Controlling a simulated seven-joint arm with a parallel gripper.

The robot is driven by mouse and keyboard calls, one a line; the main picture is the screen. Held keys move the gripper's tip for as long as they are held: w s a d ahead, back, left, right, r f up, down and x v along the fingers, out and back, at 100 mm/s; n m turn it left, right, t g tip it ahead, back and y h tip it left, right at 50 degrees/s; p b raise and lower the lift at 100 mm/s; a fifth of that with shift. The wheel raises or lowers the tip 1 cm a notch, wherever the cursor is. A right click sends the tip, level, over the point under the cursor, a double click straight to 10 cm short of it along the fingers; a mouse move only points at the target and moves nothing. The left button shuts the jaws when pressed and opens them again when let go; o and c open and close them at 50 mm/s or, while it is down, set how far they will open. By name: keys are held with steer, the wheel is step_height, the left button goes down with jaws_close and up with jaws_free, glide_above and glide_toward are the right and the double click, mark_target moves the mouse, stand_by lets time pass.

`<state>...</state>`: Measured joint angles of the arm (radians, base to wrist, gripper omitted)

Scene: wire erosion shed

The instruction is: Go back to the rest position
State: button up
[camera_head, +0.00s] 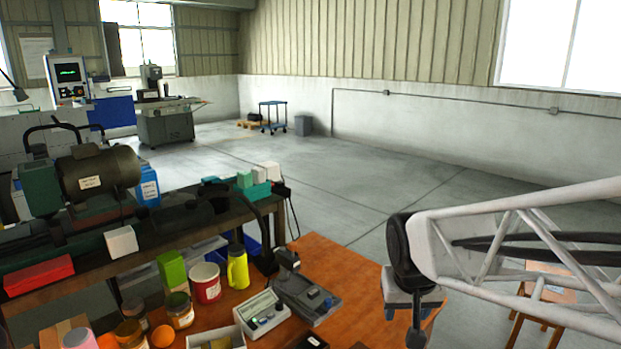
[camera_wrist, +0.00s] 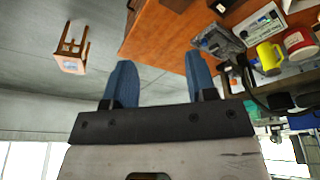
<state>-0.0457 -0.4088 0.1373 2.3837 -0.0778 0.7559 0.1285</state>
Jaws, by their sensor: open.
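My gripper (camera_wrist: 160,72) shows in the wrist view with its two blue fingers wide apart and nothing between them. In the head view my gripper (camera_head: 415,318) hangs below the dark wrist, over the right edge of the orange-brown bench (camera_head: 345,265). The wrist view looks past the fingers to the bench edge and the grey floor.
A grey stand device (camera_head: 306,297), a meter box (camera_head: 262,313), a yellow mug (camera_head: 238,270) and a red pot (camera_head: 206,283) crowd the bench to the left. A wooden stool (camera_wrist: 71,52) stands on the floor. Open floor (camera_head: 330,185) lies beyond.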

steer(key=s+d+r, duration=0.1)
steer(key=s, duration=1.2)
steer(key=shift+s+d+r+g, duration=0.2)
steer(key=shift+s+r+g, duration=0.05)
steer(key=shift+r+g, duration=0.05)
